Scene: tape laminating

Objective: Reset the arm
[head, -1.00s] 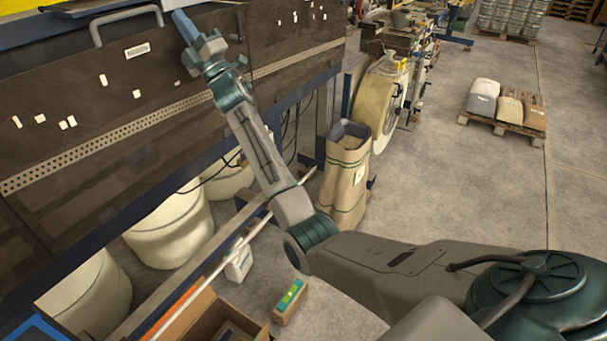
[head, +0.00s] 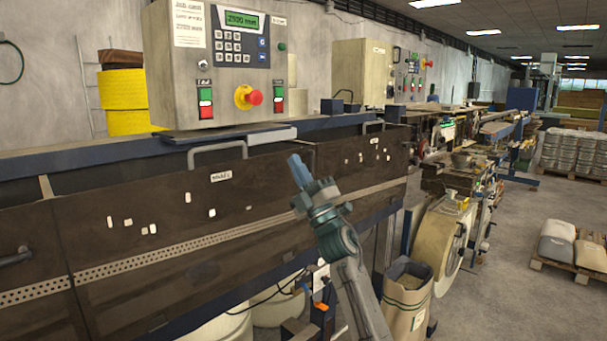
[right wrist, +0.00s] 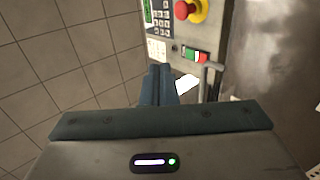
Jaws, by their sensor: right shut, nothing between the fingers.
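My right gripper (head: 298,170) is raised in front of the dark machine panel (head: 130,200) in the head view. Its blue fingers are shut together with nothing between them and point up and to the left. In the right wrist view the shut fingers (right wrist: 157,84) appear in the middle, just left of the control box's lower part. I cannot tell whether they touch anything. My left gripper is not in view.
A control box (head: 215,60) with keypad, buttons and a red emergency stop (head: 254,97) stands on the machine. A metal handle (head: 230,150) sticks out nearby. A paper sack (head: 405,300) and tape reel (head: 440,240) stand at right.

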